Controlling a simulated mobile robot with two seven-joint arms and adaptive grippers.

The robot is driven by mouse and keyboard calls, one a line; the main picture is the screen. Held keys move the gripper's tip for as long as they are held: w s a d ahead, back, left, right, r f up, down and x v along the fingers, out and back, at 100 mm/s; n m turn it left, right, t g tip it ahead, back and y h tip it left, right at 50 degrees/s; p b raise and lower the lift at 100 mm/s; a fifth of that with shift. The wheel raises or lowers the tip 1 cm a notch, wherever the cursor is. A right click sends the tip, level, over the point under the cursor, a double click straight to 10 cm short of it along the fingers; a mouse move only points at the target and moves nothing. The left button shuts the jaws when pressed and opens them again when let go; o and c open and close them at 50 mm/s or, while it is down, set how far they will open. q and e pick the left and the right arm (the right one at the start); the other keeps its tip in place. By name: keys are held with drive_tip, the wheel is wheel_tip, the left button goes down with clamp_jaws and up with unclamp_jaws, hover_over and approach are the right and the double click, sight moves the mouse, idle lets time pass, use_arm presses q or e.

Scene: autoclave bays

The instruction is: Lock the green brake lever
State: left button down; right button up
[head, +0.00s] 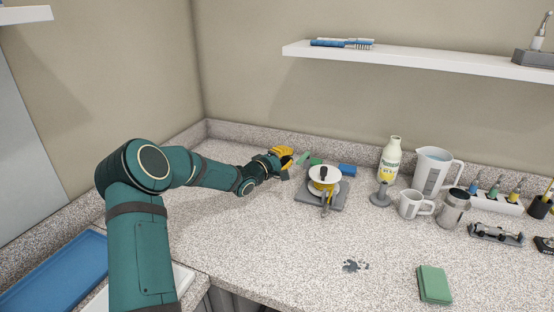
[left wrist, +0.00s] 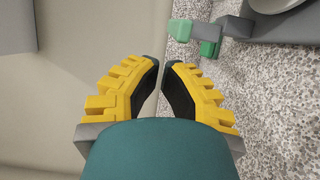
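In the head view the green lever handle (head: 303,158) is at the back of the counter, left of the grey-based device (head: 335,201). In the left wrist view the green lever handle (left wrist: 180,29) sits at the end of a grey bar, with a green block (left wrist: 207,48) beside it. My left gripper (head: 291,159) is just left of the lever. In the left wrist view its yellow fingers (left wrist: 162,66) have a narrow gap between the tips and nothing in it. The tips are apart from the lever. My right gripper is in neither view.
The device carries a white and yellow pot with a black knob (head: 324,174). A blue cylinder (head: 347,170) lies behind it. A bottle (head: 390,160), a pitcher (head: 433,172) and a mug (head: 413,205) stand to the right. The front counter is mostly clear around a green pad (head: 434,285).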

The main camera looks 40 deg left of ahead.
use_arm(q)
drive_tip(key=shift+d, duration=0.55)
drive_tip(key=shift+d+p, duration=0.8)
drive_tip(key=shift+d, duration=0.2)
drive_tip(key=s+a, duration=0.2)
drive_tip(key=s, duration=1)
